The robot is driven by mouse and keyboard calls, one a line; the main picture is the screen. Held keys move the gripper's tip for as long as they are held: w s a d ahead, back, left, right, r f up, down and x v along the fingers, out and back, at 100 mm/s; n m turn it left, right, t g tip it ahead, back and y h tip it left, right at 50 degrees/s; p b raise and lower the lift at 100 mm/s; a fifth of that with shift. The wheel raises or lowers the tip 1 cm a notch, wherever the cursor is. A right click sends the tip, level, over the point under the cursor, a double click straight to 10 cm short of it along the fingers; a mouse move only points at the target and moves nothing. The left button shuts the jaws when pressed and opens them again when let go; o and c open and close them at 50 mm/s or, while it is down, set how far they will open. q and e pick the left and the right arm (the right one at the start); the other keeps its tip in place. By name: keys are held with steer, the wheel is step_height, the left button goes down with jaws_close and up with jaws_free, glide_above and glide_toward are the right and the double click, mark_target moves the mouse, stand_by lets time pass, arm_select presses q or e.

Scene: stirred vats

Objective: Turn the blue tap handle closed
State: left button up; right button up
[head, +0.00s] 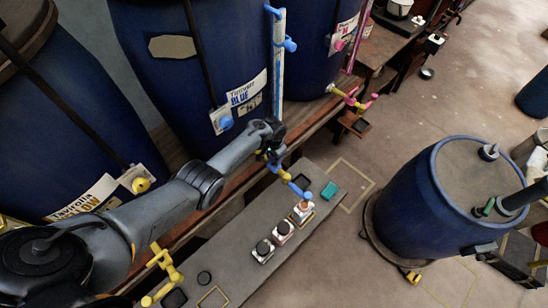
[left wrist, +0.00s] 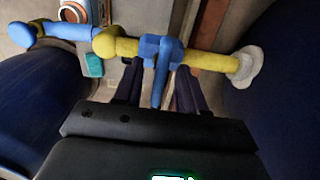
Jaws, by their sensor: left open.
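The blue tap handle (left wrist: 162,72) shows in the left wrist view. It stands out from a blue collar on a yellow pipe (left wrist: 212,59), across the pipe's line in the picture. The pipe ends in a blue spout (left wrist: 62,30). My left gripper (left wrist: 156,82) is open, with one dark finger on each side of the handle; I cannot tell whether either touches it. In the head view, my left gripper (head: 272,156) is at the blue tap (head: 291,183), and the arm hides part of the tap. At the right edge is a dark arm-like part; I cannot make out right gripper fingers.
Several blue vats (head: 190,55) stand behind the arm. Below the spout, a grey bench (head: 235,258) holds small jars (head: 283,231) and a teal block (head: 329,191). A yellow tap (head: 163,268) and a pink tap (head: 352,98) flank the blue one. A drum (head: 415,215) stands right.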

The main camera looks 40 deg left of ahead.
arm_select(q)
step_height(320, 180, up, 9)
steer(key=p, duration=0.4)
steer(key=shift+r, duration=0.65)
steer(key=shift+s, duration=0.1)
